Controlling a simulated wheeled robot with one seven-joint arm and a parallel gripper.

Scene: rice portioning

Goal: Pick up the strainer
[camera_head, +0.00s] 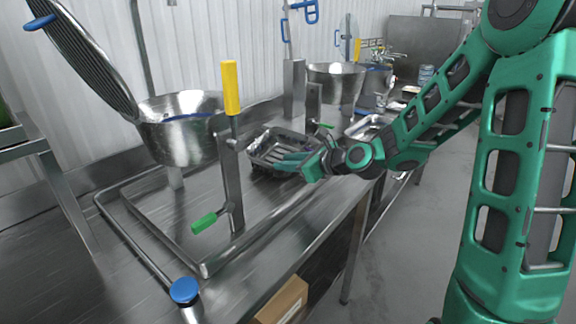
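I cannot make out a strainer for certain. A dark grey rectangular pan or basket (257,158) sits on the steel counter, right of the near kettle, and could be it; its bottom is too small to tell whether it has holes. My gripper (281,162), with green fingers, reaches in from the right and overlaps the right part of this pan. I cannot tell whether the fingers touch it or hold it, or how wide they are apart. The fingers hide part of the pan's inside and right rim.
A steel kettle (183,140) with a raised ribbed lid (85,55) stands at left. A yellow-and-green-handled lever (230,165) stands in front of the pan. More kettles (336,88) and a steel tray (367,127) lie beyond. A cardboard box (283,302) is under the counter. The floor at right is clear.

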